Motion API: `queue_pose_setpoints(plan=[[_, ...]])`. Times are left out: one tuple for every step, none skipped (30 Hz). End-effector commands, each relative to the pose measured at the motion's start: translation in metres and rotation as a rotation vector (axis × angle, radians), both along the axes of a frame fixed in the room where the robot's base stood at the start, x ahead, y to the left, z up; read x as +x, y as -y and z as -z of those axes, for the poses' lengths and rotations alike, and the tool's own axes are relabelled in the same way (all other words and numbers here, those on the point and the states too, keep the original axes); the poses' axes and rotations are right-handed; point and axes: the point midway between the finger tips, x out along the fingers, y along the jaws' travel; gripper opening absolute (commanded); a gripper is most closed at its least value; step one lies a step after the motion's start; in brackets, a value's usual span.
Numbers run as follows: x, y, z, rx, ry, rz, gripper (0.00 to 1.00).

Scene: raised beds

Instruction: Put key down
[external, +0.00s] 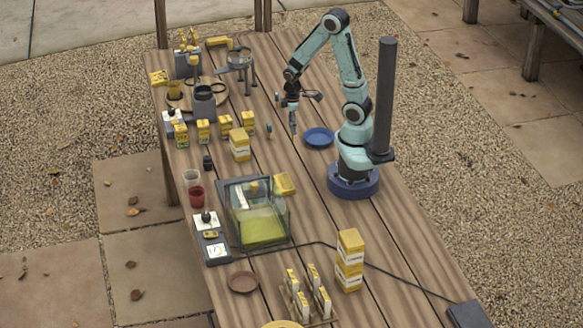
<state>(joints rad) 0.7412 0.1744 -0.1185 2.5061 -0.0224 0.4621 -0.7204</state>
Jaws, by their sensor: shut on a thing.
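My gripper (293,128) points down above the wooden table, just left of the blue plate. It is shut on the key, which is too small at this distance for me to make out its shape between the fingertips. The blue plate (319,138) lies flat on the table in front of my arm's base and looks empty. I cannot tell how high the fingertips are above the wooden table (300,185).
Several yellow boxes (240,148) stand left of my gripper. A clear-walled container (259,215) with a yellow-green floor, a red cup (196,196) and a stack of yellow-and-white boxes (349,262) stand nearer the front. A black cable (400,275) crosses the table. Bare planks lie around the blue plate.

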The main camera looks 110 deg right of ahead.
Motion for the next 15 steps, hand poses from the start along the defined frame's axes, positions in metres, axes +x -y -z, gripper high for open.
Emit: queue_pose_setpoints(plan=[[0.001, 0.000, -0.006, -0.003, 0.003, 0.000, 0.05], [0.001, 0.000, -0.009, -0.003, 0.003, 0.000, 0.05], [0.000, 0.000, -0.012, -0.002, 0.002, -0.001, 0.05], [0.001, 0.000, -0.013, -0.001, 0.004, -0.002, 0.05], [0.002, 0.001, -0.015, -0.001, 0.008, -0.004, 0.05], [0.004, 0.003, -0.017, -0.003, 0.016, -0.002, 0.05], [0.006, 0.006, -0.018, -0.005, 0.023, 0.003, 0.05], [0.005, 0.011, -0.018, -0.005, 0.027, 0.019, 0.05], [0.002, 0.019, -0.018, -0.007, 0.030, 0.050, 0.05], [-0.002, 0.025, -0.018, -0.007, 0.032, 0.079, 0.05], [-0.007, 0.032, -0.018, -0.007, 0.034, 0.111, 0.05], [-0.015, 0.042, -0.017, -0.009, 0.036, 0.158, 0.05], [-0.022, 0.050, -0.016, -0.010, 0.037, 0.198, 0.05], [-0.030, 0.058, -0.015, -0.011, 0.036, 0.239, 0.05], [-0.043, 0.068, -0.014, -0.013, 0.035, 0.297, 0.05]])
